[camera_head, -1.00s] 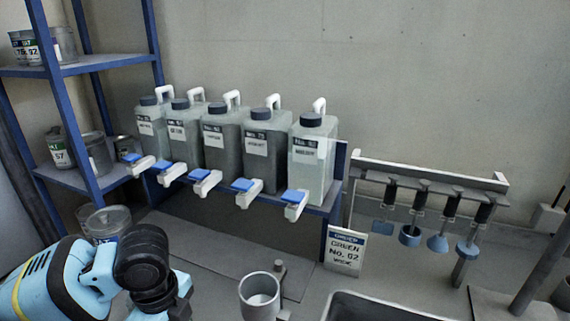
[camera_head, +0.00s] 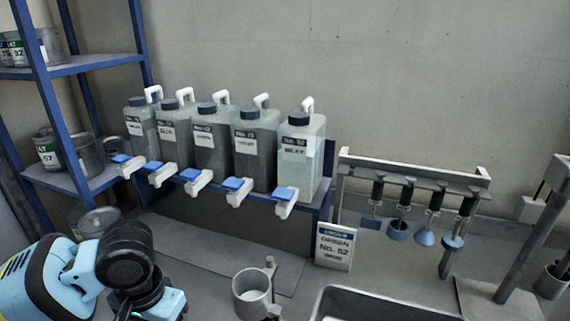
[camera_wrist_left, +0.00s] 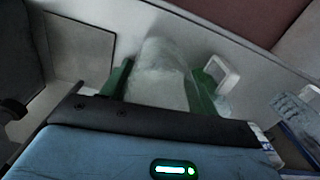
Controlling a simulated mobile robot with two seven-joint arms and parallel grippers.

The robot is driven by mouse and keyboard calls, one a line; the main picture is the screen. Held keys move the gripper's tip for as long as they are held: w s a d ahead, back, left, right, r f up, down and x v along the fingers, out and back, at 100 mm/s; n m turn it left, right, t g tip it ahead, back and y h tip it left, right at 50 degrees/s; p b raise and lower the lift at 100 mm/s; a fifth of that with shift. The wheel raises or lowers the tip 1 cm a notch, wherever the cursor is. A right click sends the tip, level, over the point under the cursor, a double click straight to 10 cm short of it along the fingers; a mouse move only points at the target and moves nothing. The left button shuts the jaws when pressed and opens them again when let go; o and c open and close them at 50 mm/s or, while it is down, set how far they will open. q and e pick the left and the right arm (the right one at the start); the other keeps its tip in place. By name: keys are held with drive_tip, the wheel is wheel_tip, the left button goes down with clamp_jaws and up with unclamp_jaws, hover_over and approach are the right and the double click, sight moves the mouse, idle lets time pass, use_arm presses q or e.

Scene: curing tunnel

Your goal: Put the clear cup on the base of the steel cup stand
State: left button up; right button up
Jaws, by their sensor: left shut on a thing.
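In the left wrist view, the green fingers of my left gripper (camera_wrist_left: 158,90) are shut on a pale, see-through cup (camera_wrist_left: 162,70). In the head view my left wrist is at the lower left, and the fingers and held cup are out of sight there. At the right edge of the head view a dark steel post (camera_head: 532,235) rises from a flat base plate (camera_head: 478,300), which looks like the cup stand. The visible part of that plate is bare. My right gripper is not in view.
A grey cup (camera_head: 250,296) stands beside a short peg. A metal tray (camera_head: 375,302) lies at the front centre. Several jugs with blue-handled taps sit on a blue rack (camera_head: 325,190).

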use_arm(q)
drive_tip(key=shift+s+r+n, duration=0.1)
drive_tip(key=shift+n, duration=1.2)
idle(0.9)
